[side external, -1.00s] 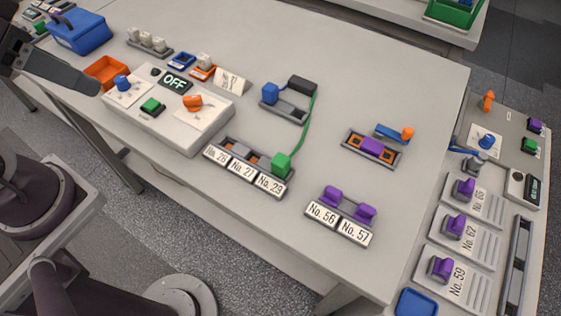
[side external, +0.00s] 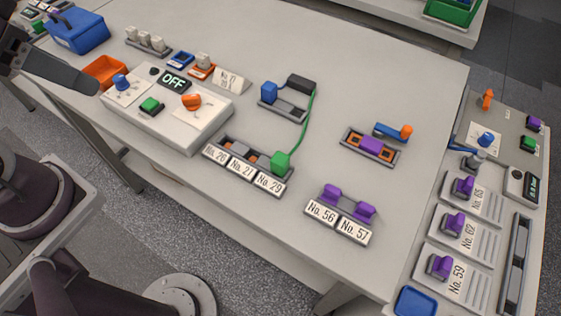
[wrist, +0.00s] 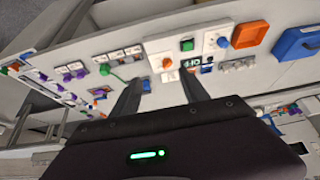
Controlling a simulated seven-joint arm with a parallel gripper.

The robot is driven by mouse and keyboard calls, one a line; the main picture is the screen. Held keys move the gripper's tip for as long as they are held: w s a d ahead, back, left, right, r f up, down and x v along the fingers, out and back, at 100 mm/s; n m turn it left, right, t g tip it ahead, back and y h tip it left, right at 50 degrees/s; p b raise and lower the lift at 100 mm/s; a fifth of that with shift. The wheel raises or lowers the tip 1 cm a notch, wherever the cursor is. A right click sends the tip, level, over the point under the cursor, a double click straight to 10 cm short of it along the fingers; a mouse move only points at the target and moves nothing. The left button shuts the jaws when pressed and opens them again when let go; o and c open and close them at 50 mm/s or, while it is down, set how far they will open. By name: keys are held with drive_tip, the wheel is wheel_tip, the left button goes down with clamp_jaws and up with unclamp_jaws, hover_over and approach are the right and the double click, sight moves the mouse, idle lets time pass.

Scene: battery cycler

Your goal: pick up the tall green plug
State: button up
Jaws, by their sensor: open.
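The tall green plug (side external: 281,161) stands at the right end of the grey labelled rack (side external: 231,168), above the No. 29 label. A green cable runs from it to a black block behind. In the wrist view the green plug (wrist: 104,69) is small and left of my fingers. My gripper (wrist: 162,82) is open with nothing between its fingers. In the side view part of my gripper shows at the upper left, well away from the plug, beyond the control box.
The control box (side external: 160,122) has a blue knob, a green button, an orange knob and an OFF display. A blue plug (side external: 269,92) stands behind the rack. Purple plugs (side external: 364,212) sit at No. 56 and No. 57. Bare table lies between the racks.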

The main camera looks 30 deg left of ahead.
drive_tip(key=w+d+m+g, duration=0.2)
drive_tip(key=w+d+m, duration=0.1)
drive_tip(key=w+m, duration=0.25)
drive_tip(key=m+g, duration=0.4)
drive_tip(key=m, duration=0.8)
hover_over(280, 158)
drive_tip(key=f, duration=1.5)
drive_tip(key=shift+d+f, duration=0.15)
drive_tip(key=shift+d, duration=0.05)
drive_tip(key=shift+m, duration=0.25)
drive_tip(key=f, duration=0.6)
drive_tip(key=shift+a+f, duration=0.2)
drive_tip(key=shift+f, duration=0.5)
clamp_jaws()
